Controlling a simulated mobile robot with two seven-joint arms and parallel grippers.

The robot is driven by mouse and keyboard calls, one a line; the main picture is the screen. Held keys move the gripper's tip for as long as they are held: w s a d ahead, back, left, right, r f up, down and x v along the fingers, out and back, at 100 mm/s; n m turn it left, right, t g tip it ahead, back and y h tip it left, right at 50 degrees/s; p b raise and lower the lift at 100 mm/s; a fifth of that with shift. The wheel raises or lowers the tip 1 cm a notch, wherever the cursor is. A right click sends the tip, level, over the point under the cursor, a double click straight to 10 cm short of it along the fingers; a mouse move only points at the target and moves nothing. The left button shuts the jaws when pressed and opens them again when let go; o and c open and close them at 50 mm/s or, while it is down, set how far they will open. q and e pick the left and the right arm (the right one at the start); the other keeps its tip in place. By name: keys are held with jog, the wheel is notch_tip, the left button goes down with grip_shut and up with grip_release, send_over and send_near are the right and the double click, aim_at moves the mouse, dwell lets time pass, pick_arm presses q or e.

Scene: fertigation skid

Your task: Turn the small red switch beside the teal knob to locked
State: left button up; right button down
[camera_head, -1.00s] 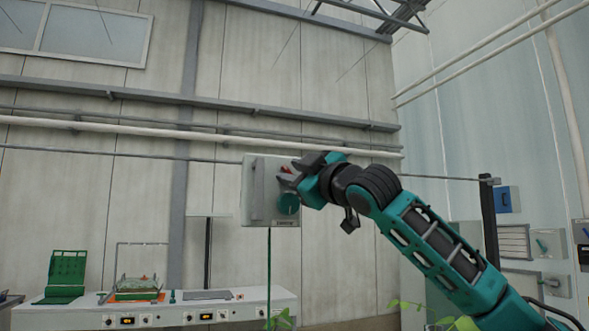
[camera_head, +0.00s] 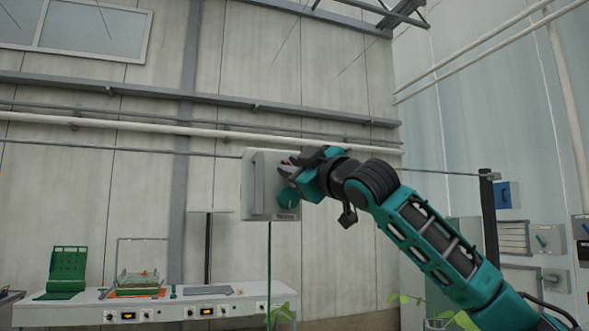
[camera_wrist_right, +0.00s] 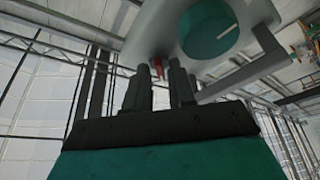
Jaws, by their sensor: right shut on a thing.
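A grey box (camera_head: 262,208) is in the middle of the head view, with a teal knob (camera_head: 288,198) on its face. The knob also shows large at the top of the wrist view (camera_wrist_right: 208,28). The small red switch (camera_head: 285,163) is just above the knob, mostly covered by my fingers. In the wrist view a bit of the red switch (camera_wrist_right: 157,68) shows between the fingertips. My right gripper (camera_head: 287,168) reaches in from the right and is shut on the red switch. The switch's exact angle is hidden. My left gripper is out of view.
A bar-like handle (camera_head: 257,178) stands out from the box's left part. A white bench (camera_head: 75,314) with a green rack (camera_head: 67,268) is at the lower left. A dark post (camera_head: 489,220) stands at the right. Green leaves (camera_head: 280,315) are below the box.

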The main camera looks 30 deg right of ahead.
jog(key=shift+w+a+m+g+h+b, duration=0.15)
jog(key=shift+m+g+h+b, duration=0.35)
jog(key=shift+m+h, duration=2.5)
jog(key=shift+a+m+g+h+b, duration=0.35)
jog(key=shift+m+h+b, duration=0.25)
jog(key=shift+m, duration=4.6)
jog(key=shift+w+a+m+g+h+b, duration=0.15)
jog(key=shift+m+g+h+b, duration=0.3)
jog(key=shift+m+h, duration=2.55)
jog(key=m+y, duration=0.2)
jog(key=shift+s+m, duration=0.1)
jog(key=shift+m, duration=0.3)
jog(key=c, duration=1.2)
grip_release()
jog(key=shift+c, duration=0.2)
